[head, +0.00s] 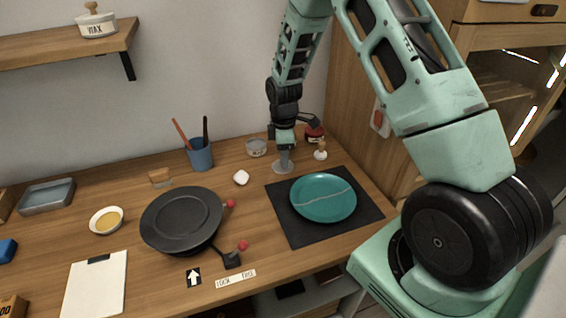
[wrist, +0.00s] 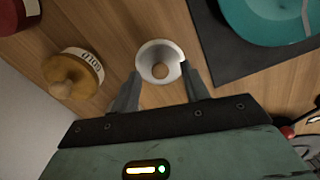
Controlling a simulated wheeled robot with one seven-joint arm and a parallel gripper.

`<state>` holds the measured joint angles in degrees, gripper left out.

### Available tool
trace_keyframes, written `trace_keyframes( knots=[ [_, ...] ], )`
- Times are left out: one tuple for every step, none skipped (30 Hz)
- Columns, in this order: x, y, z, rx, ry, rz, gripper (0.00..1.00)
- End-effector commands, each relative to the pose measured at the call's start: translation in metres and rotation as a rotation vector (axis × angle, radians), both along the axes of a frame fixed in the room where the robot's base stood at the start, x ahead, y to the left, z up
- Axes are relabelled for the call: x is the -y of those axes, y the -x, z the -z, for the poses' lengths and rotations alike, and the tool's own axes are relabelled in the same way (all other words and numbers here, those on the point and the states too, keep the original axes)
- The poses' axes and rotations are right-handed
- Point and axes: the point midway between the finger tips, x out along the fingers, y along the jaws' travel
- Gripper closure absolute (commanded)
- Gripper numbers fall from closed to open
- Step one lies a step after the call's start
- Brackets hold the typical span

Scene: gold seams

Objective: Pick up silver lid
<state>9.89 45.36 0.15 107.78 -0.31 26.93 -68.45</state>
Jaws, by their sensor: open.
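The silver lid (head: 282,168) is a small pale grey disc on the desk, left of the black mat. In the wrist view my gripper (wrist: 160,71) is open, with one finger on either side of the lid's near edge. Nothing is held; contact is unclear.
A teal plate (head: 322,197) with a pale seam lies on the black mat (head: 291,232). A labelled jar with a wooden knob (wrist: 73,72) stands close left in the wrist view. A red jar (head: 314,133) and a glass jar (head: 256,147) are nearby. A dark turntable (head: 182,220) stands left.

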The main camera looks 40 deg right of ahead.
Motion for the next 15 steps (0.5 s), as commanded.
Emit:
trace_keyframes(
  knots=[
    [0.000, 0.000, 0.005, -0.002, 0.000, -0.001, 0.54],
    [0.000, 0.000, 0.009, -0.002, 0.000, -0.001, 0.54],
    [0.000, 0.000, 0.012, -0.001, -0.001, -0.001, 0.54],
    [0.000, 0.000, 0.014, 0.000, 0.000, -0.001, 0.54],
    [0.000, 0.000, 0.015, 0.001, 0.000, -0.001, 0.54],
    [0.000, 0.000, 0.016, 0.001, 0.000, -0.001, 0.54],
    [0.000, -0.001, 0.017, 0.002, 0.000, -0.001, 0.54],
    [0.000, -0.001, 0.017, 0.002, 0.000, -0.001, 0.54],
    [0.000, -0.001, 0.017, 0.002, 0.000, -0.001, 0.54],
    [0.000, -0.001, 0.017, 0.002, 0.000, -0.001, 0.54],
    [0.000, -0.001, 0.017, 0.002, 0.000, -0.001, 0.54],
    [0.000, -0.001, 0.017, 0.002, 0.000, 0.000, 0.57],
    [0.000, -0.001, 0.016, 0.002, 0.000, 0.000, 0.66],
    [0.000, -0.001, 0.016, 0.002, 0.000, 0.000, 0.74],
    [0.000, -0.001, 0.016, 0.002, 0.000, 0.000, 0.85]
  ],
)
